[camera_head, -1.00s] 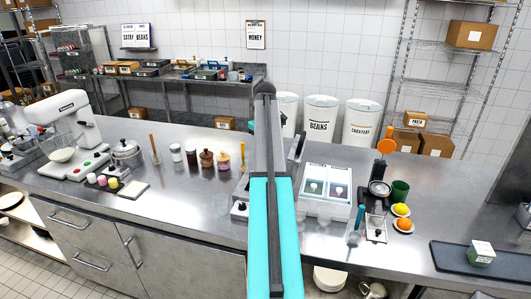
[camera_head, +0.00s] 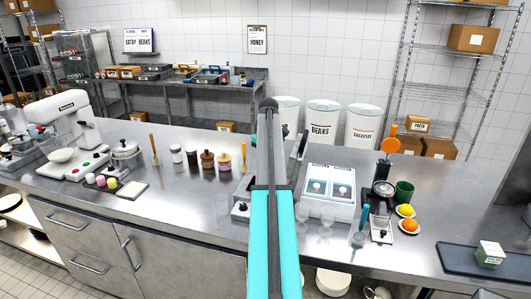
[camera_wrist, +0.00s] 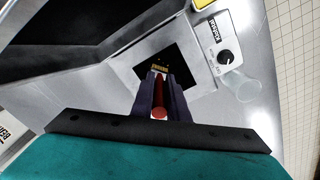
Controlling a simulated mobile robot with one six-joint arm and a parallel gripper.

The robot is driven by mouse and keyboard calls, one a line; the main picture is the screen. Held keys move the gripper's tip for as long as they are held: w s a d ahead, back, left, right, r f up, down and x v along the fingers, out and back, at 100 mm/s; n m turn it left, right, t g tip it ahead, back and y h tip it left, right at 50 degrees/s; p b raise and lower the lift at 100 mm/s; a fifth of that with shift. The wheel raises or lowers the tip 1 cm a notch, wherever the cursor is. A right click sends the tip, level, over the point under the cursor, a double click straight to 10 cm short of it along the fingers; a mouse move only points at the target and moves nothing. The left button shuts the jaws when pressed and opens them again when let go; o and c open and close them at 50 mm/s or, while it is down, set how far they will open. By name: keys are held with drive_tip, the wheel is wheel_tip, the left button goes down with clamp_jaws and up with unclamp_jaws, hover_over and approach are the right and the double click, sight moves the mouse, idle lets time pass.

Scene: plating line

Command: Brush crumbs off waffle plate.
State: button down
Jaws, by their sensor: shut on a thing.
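In the wrist view my gripper (camera_wrist: 160,88) is shut on a red-handled tool (camera_wrist: 159,112), which looks like the brush. A small yellowish part shows at its far end. Behind that end is a dark square plate (camera_wrist: 182,59) set in a pale grey surface. I cannot tell whether the tool touches it, and no crumbs can be made out. A large black panel (camera_wrist: 60,35) fills the upper left. In the head view my arm hides the gripper and most of the appliance (camera_head: 240,211) behind it; its dark raised part (camera_head: 299,146) shows at right.
In the wrist view a grey box with a black knob (camera_wrist: 222,50) and a clear glass (camera_wrist: 238,86) are close by on the right. In the head view clear glasses (camera_head: 326,223), a white two-window unit (camera_head: 330,193) and a coffee machine (camera_head: 381,205) stand right of my arm. Jars (camera_head: 207,160) stand left.

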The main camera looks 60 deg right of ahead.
drive_tip(key=shift+w+d, duration=0.15)
drive_tip(key=shift+d, duration=0.45)
drive_tip(key=s+a+r+p, duration=0.1)
drive_tip(key=a+r+p, duration=0.2)
drive_tip(key=r, duration=0.5)
drive_tip(key=shift+p, duration=0.75)
drive_tip(key=shift+a, duration=0.1)
